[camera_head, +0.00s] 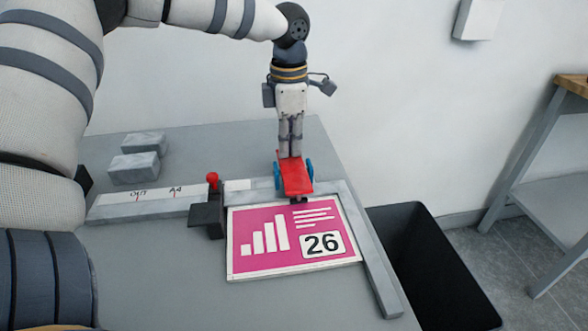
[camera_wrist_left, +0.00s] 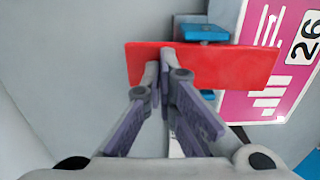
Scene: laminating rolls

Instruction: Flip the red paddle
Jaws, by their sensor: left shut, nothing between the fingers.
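The red paddle (camera_head: 296,178) is a flat red plate on a blue bracket (camera_head: 308,171), at the far edge of the pink card in the head view. It also shows in the left wrist view as a long red plate (camera_wrist_left: 230,66), with blue parts above and below it. My left gripper (camera_head: 290,155) points down with its fingers shut and empty. Its fingertips (camera_wrist_left: 165,55) are at the paddle, overlapping its left half in the wrist view; I cannot tell whether they touch it. My right gripper is not in view.
A pink card (camera_head: 265,262) marked 26 lies against a grey rail (camera_head: 372,255). A red-knobbed slider (camera_head: 212,180) sits on a scale strip (camera_head: 150,205). Two grey blocks (camera_head: 135,167) lie at the back left. A black bin (camera_head: 430,265) stands right of the table.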

